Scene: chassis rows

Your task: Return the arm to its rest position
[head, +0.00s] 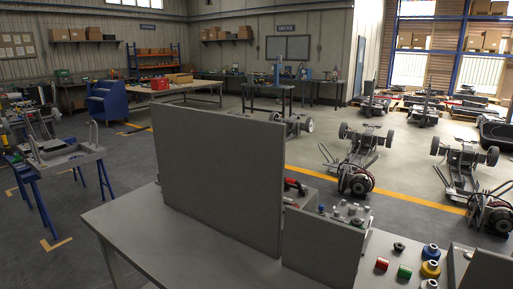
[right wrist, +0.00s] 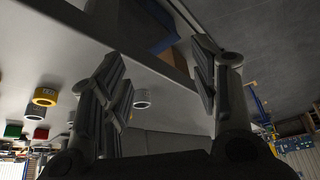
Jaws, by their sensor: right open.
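My right gripper (right wrist: 160,70) shows in the right wrist view. Its two dark fingers are spread wide, with nothing held between them. It is close to a pale work surface (right wrist: 50,45), and the view is turned over. A blue object (right wrist: 148,25) and part of a brownish box lie beyond the fingers. Neither gripper shows in the head view, and my left gripper is in no view.
The grey table (head: 130,215) carries tall grey panels (head: 220,170), a red-handled tool (head: 295,186), and red (head: 381,264), green (head: 404,271), blue and yellow (head: 430,268) parts. Wheeled chassis (head: 357,180) stand on the floor behind. A blue trestle stand (head: 60,157) is at left.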

